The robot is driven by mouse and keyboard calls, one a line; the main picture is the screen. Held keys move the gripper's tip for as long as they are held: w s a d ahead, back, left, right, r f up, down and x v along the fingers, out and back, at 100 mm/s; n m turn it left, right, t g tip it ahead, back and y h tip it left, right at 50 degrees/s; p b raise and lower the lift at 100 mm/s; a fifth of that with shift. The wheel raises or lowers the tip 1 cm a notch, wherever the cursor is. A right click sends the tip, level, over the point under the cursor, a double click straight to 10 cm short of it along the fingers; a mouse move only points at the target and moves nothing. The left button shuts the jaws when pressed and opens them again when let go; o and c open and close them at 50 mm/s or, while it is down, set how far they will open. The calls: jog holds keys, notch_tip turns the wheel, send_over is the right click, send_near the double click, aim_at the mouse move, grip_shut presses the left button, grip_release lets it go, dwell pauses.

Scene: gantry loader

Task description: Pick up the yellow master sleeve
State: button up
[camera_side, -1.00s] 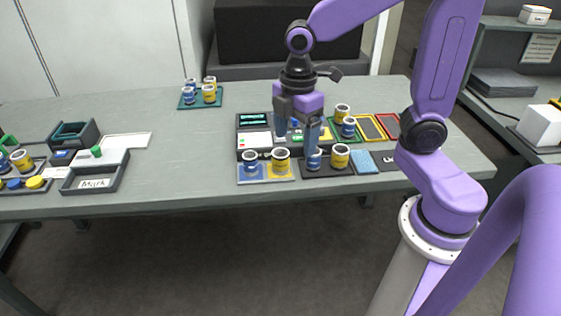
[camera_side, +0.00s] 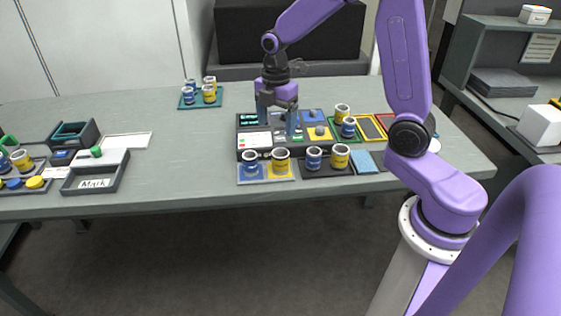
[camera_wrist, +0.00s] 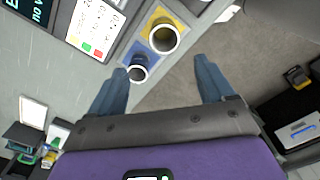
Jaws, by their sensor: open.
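Several yellow-banded sleeves are in view and no readable label marks one as master. One yellow sleeve (camera_side: 281,160) stands upright on the yellow half of a blue-and-yellow plate (camera_side: 249,178) at the table's front. A blue sleeve (camera_side: 250,159) stands on its blue half. Another yellow sleeve (camera_side: 340,156) stands on a dark plate to the right, beside a blue sleeve (camera_side: 314,158). My gripper (camera_side: 277,124) is open and empty, above the grey machine panel behind the front plates. In the wrist view, two open sleeves (camera_wrist: 164,38) (camera_wrist: 139,68) lie beyond the fingers.
Two more sleeves stand behind the dark plate, near yellow and red framed pads (camera_side: 372,128). A teal plate (camera_side: 187,105) with several sleeves is at the back. A tray labelled "Mark" (camera_side: 95,184) is at the left. The table between is clear.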

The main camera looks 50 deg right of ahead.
aim_at(281, 158)
notch_tip(281, 158, down, 8)
jog(key=shift+s+r, duration=0.1)
jog(key=shift+r, duration=0.05)
jog(key=f, duration=0.4)
jog(key=shift+s+d+f, duration=0.1)
jog(key=shift+s+d, duration=0.25)
jog(key=shift+d, duration=0.05)
jog(key=shift+f, duration=0.55)
jog(key=c, duration=1.4)
jog(key=shift+o, duration=0.2)
jog(key=shift+r, duration=0.15)
